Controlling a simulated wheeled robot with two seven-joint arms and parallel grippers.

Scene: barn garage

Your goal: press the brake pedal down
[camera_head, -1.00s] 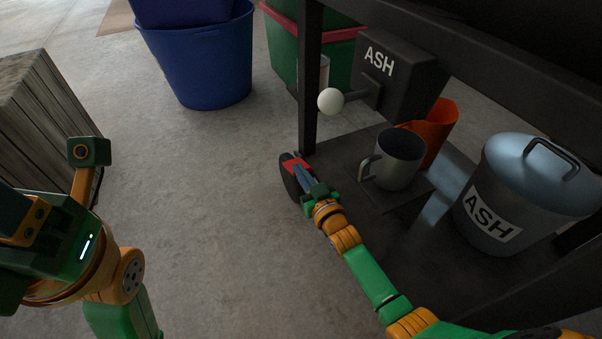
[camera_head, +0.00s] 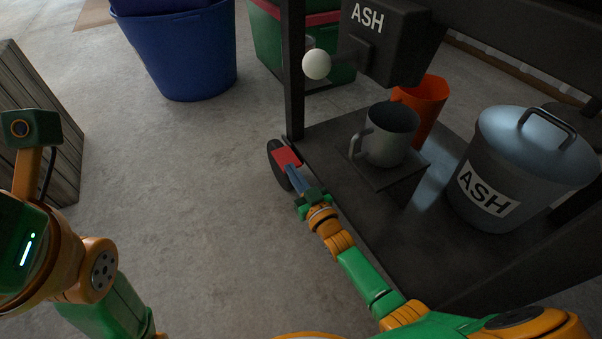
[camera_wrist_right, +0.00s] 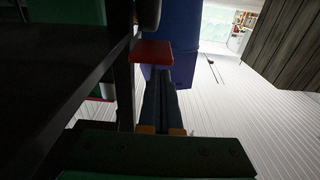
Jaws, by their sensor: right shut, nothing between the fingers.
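In the right wrist view the red pedal (camera_wrist_right: 150,50) is just beyond my fingertips. My right gripper (camera_head: 292,174) is shut and empty, with its blue-grey fingers pointing at the pedal. The tips are at or very close to it; I cannot tell whether they touch. My left wrist and forearm show at the left edge, but the left fingers are out of frame.
The dark stand's lower shelf (camera_head: 330,215) holds a grey mug (camera_head: 391,139) on a small raised plate, an orange cup (camera_head: 429,101) and a lidded ASH bucket (camera_head: 530,165). A white knob (camera_head: 316,64) juts above.

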